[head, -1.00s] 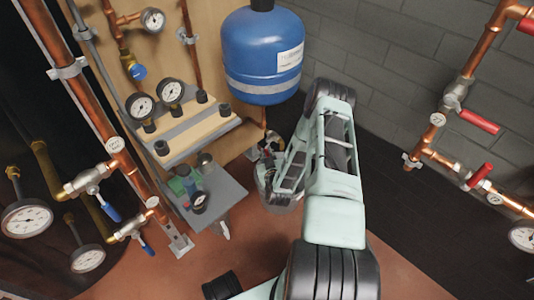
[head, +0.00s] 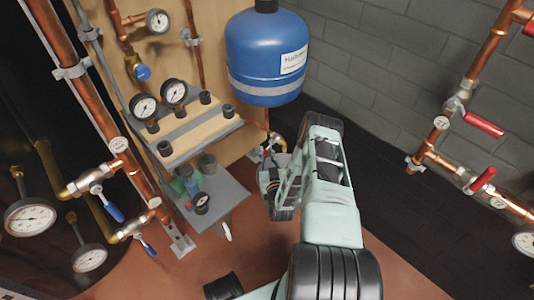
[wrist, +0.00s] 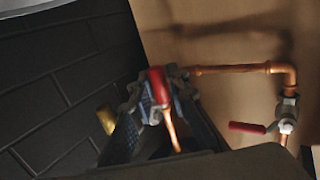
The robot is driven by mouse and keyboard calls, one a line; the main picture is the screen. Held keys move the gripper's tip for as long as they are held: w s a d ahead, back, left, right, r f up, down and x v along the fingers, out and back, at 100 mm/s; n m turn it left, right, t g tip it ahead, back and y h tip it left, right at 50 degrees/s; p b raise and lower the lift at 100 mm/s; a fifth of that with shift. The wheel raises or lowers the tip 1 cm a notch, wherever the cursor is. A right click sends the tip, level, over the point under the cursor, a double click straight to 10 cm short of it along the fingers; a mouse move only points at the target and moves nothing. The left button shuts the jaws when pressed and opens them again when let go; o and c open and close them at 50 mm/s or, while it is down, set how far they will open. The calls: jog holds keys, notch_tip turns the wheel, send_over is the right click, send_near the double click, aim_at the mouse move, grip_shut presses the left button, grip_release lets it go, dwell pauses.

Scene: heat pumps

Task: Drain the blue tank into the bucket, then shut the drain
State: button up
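The blue tank (head: 266,55) hangs against the wooden panel, upright, with a white label. A brass drain fitting (head: 276,138) shows below it, beside the panel's edge. My gripper (head: 272,160) is low under the tank, partly hidden by my arm. In the wrist view my gripper (wrist: 157,98) has its two fingers apart, with a red handle (wrist: 158,86) and a copper pipe between or just beyond them. I cannot tell whether the fingers touch the handle. No bucket can be made out.
A second red-lever valve (wrist: 247,127) sits right of my gripper on copper pipe. A shelf with gauges (head: 200,130) and a grey lower shelf (head: 222,192) stand left of my gripper. Copper pipes with red levers (head: 483,125) run along the right wall.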

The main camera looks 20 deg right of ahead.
jog(key=shift+o, duration=1.2)
